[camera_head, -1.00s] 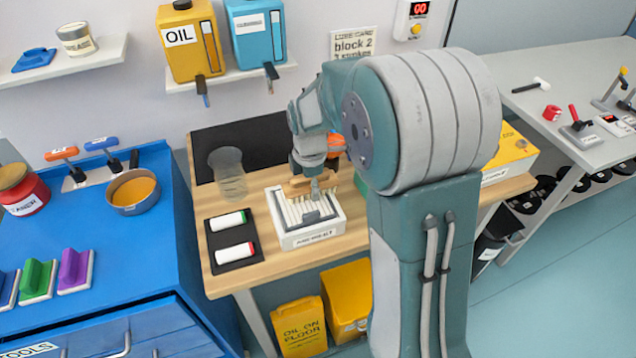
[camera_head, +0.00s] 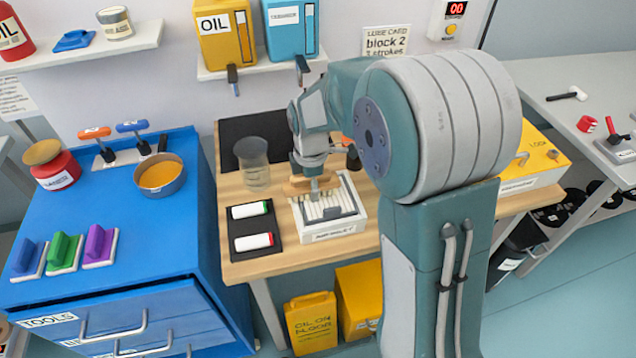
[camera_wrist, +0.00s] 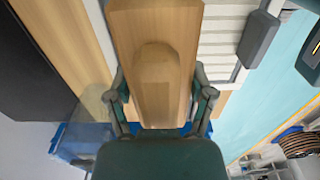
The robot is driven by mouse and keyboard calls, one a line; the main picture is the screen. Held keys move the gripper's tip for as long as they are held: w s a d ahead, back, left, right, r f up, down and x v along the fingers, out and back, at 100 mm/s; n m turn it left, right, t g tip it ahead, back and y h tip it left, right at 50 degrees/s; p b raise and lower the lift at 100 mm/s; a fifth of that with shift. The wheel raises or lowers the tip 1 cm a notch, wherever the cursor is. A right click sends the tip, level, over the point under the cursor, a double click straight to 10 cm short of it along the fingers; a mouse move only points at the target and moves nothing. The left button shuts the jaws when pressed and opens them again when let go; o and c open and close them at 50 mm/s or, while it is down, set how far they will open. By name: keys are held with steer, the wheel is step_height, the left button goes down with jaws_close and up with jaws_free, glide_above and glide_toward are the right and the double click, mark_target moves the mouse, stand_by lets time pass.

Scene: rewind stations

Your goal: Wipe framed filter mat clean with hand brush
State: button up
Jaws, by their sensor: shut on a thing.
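The framed filter mat (camera_head: 352,196) is a white box-like frame with pale slats and dark grey parts on top, lying on the wooden bench. It also shows in the wrist view (camera_wrist: 222,42) to the right of the brush. The wooden hand brush (camera_head: 298,187) is over the mat's left, far part. My gripper (camera_head: 314,172) is above it. In the wrist view my gripper (camera_wrist: 160,98) is shut on the brush's wooden handle (camera_wrist: 155,30), one finger on each side. The bristles' contact with the slats cannot be made out clearly.
A clear beaker (camera_head: 254,168) stands close left of the brush. A black tray (camera_head: 252,224) holds two white cylinders. Blue tool cabinet (camera_head: 100,215) is at left, with a bowl (camera_head: 160,176). A yellow box (camera_head: 535,160) is right of my arm.

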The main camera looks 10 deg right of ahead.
mark_target(343, 186)
steer(key=shift+a+r, duration=0.1)
steer(key=shift+a, duration=1.2)
steer(key=shift+d+f, duration=0.2)
steer(key=shift+d, duration=4.9)
steer(key=shift+r, duration=3.05)
step_height(343, 186, up, 3)
